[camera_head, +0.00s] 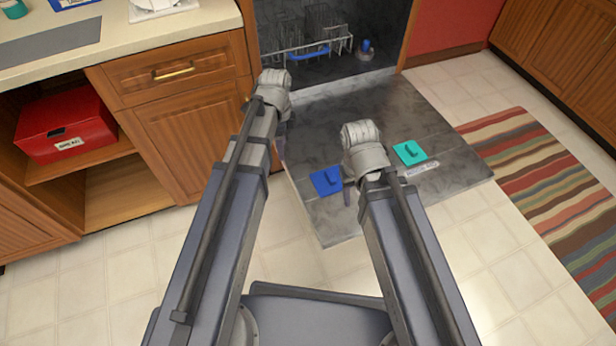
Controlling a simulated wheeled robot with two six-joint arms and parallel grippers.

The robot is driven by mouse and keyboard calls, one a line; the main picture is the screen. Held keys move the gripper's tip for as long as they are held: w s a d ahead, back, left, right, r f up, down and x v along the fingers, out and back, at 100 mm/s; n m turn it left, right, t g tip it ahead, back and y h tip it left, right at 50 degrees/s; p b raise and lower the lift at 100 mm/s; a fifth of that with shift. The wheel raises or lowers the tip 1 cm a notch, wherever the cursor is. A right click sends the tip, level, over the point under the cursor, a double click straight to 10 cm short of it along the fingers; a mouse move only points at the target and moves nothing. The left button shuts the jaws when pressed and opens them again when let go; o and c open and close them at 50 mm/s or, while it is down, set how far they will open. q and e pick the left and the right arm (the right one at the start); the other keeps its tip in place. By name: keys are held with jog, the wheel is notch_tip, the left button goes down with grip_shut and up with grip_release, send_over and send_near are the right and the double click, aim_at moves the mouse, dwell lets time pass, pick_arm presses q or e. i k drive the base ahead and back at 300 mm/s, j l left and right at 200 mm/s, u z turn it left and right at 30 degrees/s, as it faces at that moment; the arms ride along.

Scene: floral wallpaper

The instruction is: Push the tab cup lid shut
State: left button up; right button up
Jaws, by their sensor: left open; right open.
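A dishwasher door (420,110) hangs open, lying roughly level. On its inner face are a blue square piece with a raised tab (326,181) and a teal square piece with a raised tab (410,152). I cannot tell which one is the tab cup lid, or whether either is fully shut. My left gripper (281,140) points down near the door's left edge, mostly hidden by its wrist and arm. My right gripper (348,192) points down just right of the blue piece, partly hidden by its wrist. Both are open, and I see nothing held.
A dishwasher rack (308,45) with a blue strip stands inside the opening. A small label (421,168) lies below the teal piece. Wooden cabinets and a red box (64,124) are at left. A striped rug (545,175) lies right of the door on clear tile floor.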

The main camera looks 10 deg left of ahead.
aim_at(326, 182)
jog(key=k+j+z, duration=0.1)
jog(key=j+z, duration=0.25)
jog(key=k+j+z, duration=0.15)
jog(key=z, duration=0.25)
